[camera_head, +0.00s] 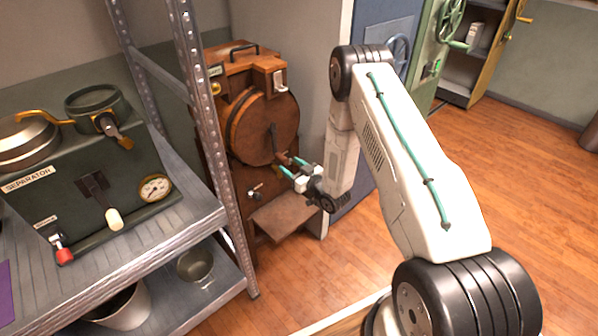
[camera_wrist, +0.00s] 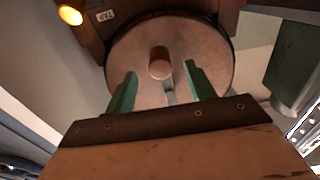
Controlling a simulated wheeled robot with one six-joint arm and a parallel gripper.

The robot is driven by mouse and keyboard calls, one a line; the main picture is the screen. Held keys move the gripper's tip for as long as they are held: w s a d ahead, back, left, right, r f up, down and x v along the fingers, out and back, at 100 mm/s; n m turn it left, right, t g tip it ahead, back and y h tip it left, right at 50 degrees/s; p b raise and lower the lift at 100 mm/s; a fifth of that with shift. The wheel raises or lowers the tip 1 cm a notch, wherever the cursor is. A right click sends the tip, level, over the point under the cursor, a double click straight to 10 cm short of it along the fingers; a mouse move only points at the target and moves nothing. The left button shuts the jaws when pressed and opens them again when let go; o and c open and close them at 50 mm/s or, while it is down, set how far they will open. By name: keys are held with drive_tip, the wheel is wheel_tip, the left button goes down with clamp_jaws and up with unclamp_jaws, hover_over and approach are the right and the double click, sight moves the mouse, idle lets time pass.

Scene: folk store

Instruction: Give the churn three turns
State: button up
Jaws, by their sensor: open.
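The churn (camera_head: 262,125) is a brown wooden machine with a round drum face, standing behind the metal rack's post. Its dark crank arm (camera_head: 273,137) hangs from the drum's middle, with a brown grip near its lower end. My gripper (camera_head: 297,168) is open at the front of the drum, its teal fingers pointing at the crank's grip. In the wrist view, the round grip end (camera_wrist: 160,65) lies between my two spread fingers, in front of the drum face (camera_wrist: 210,55). I cannot tell how far the fingers reach around it; they do not close on it.
A wooden shelf (camera_head: 285,214) juts out below my gripper. A metal rack (camera_head: 185,222) with a separator (camera_head: 95,175) stands close at the left. A blue cabinet (camera_head: 385,25) and a green door (camera_head: 445,50) are behind my arm. Wooden floor (camera_head: 535,190) is clear at right.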

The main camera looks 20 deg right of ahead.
sight(287, 163)
drive_tip(key=shift+x, duration=2.45)
drive_tip(key=c, duration=0.8)
drive_tip(key=shift+c, duration=0.2)
